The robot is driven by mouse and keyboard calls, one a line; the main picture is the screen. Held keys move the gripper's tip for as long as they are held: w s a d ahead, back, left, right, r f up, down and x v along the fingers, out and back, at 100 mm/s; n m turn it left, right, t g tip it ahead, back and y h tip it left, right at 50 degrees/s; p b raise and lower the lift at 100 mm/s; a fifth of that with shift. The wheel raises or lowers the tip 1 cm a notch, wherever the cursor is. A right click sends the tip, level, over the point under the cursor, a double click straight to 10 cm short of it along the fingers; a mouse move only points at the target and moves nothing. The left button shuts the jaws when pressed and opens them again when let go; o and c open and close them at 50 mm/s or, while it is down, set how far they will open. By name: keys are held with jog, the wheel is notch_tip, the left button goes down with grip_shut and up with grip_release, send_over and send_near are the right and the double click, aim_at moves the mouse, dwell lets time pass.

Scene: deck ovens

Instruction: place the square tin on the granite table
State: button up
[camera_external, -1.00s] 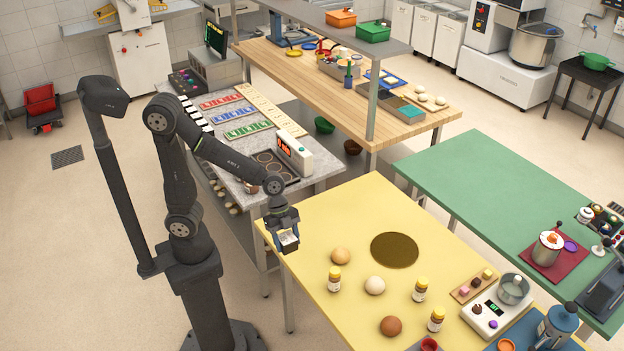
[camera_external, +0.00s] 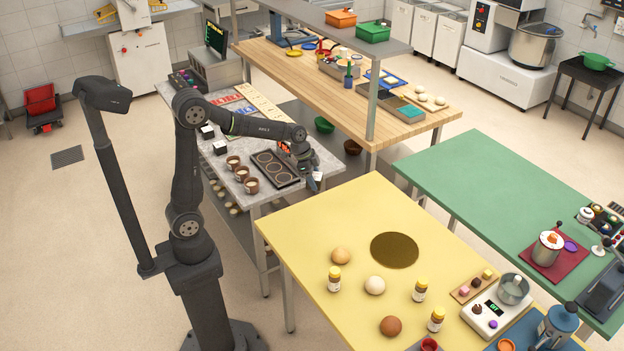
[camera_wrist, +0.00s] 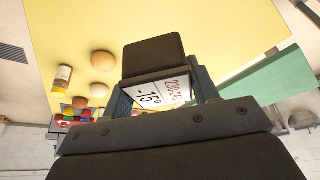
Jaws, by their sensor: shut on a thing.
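The granite table (camera_external: 272,193) is the grey speckled counter beside my arm in the external view. My gripper (camera_external: 315,181) is above its right end, near the gap before the yellow table. In the wrist view my gripper (camera_wrist: 160,92) is shut on a small square tin (camera_wrist: 122,105) with a dark side and a white label showing "-15°" and red print. The tin is small in the external view and partly hidden by the fingers. It is held clear of the tabletop.
The yellow table (camera_external: 320,220) holds dough balls and bottles. Bare granite shows along the front edge.

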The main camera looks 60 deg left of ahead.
jog(key=w+a+n+t+y, duration=0.1)
jog(key=w+a+n+y, duration=0.3)
jog(key=a, duration=1.3)
jog(key=w+a+n+h, duration=0.1)
jog(key=w+a+n, duration=0.3)
jog(key=a, duration=1.2)
jog(key=s+a+f+n+y, duration=0.1)
jog(key=s+a+n, duration=0.3)
jog(key=a, duration=0.7)
jog(key=s+a+n+y, duration=0.1)
jog(key=s+a+n, duration=0.2)
jog(key=s+a, duration=0.6)
jog(key=s+a+f+n+y, duration=0.1)
jog(key=s+a+n, duration=0.2)
jog(key=a, duration=0.9)
jog(key=shift+g, duration=0.4)
jog(key=s+a+f, duration=0.2)
jog(key=a+f, duration=0.1)
jog(key=f, duration=0.1)
jog(key=s+a+f, duration=0.1)
jog(key=a+f, duration=0.2)
jog(key=a, duration=0.1)
jog(key=s+a+f, duration=0.2)
jog(key=a+f, duration=0.1)
jog(key=f, duration=0.1)
jog(key=shift+s+a+f, duration=0.3)
jog(key=shift+s+a, duration=0.05)
jog(key=shift+f, duration=2)
jog(key=shift+f, duration=0.1)
